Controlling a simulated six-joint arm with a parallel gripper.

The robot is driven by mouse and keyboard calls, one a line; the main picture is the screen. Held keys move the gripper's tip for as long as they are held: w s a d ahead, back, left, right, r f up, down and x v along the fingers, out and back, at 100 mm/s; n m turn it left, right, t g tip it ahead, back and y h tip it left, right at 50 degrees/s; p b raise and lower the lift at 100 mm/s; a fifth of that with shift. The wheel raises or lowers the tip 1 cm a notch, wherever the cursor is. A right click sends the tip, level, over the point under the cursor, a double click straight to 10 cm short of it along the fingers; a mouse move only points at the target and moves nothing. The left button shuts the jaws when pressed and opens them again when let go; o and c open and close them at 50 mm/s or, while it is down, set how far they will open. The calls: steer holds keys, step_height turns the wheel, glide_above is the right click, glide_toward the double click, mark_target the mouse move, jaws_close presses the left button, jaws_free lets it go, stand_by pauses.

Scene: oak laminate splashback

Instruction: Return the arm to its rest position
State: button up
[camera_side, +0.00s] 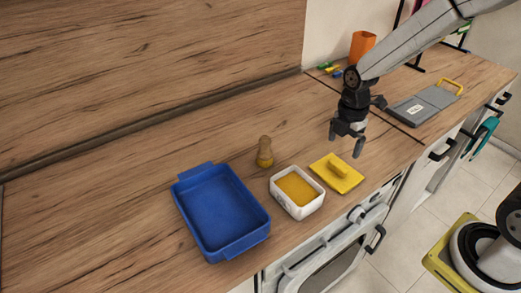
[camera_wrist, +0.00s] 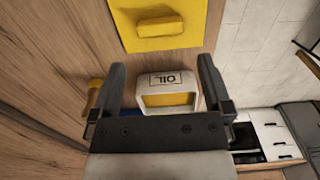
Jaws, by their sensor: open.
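My gripper (camera_side: 346,142) is open and empty, held above the wooden counter in the side view. It is above and slightly behind a yellow lid (camera_side: 337,173) with a raised handle, which lies flat on the counter. In the wrist view, my gripper (camera_wrist: 158,82) shows its two fingers spread apart. Beyond the fingers, the yellow lid (camera_wrist: 160,35) is at the top. A white container (camera_wrist: 168,81) marked "OIL" shows between the fingers, apart from them. It also appears in the side view (camera_side: 298,207), uncovered, with yellow contents.
A blue tray (camera_side: 221,213) and a wooden shaker-like object (camera_side: 265,152) stand left of the container. A grey case (camera_side: 421,105) with a yellow handle and an orange cup (camera_side: 362,46) are at the back right. The oven front (camera_side: 335,262) lies below the counter's edge.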

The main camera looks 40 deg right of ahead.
steer(key=shift+s+r, duration=0.1)
steer(key=m, duration=0.1)
steer(key=s+m, duration=0.1)
steer(key=m, duration=0.2)
steer(key=shift+s+a+r+t, duration=0.25)
steer(key=shift+s+a+t, duration=0.05)
steer(key=shift+a, duration=0.05)
steer(key=s+a+m+t, duration=0.1)
steer(key=s+m, duration=0.6)
steer(key=m, duration=0.7)
steer(key=shift+a+r+t, duration=0.4)
steer(key=shift+t, duration=0.1)
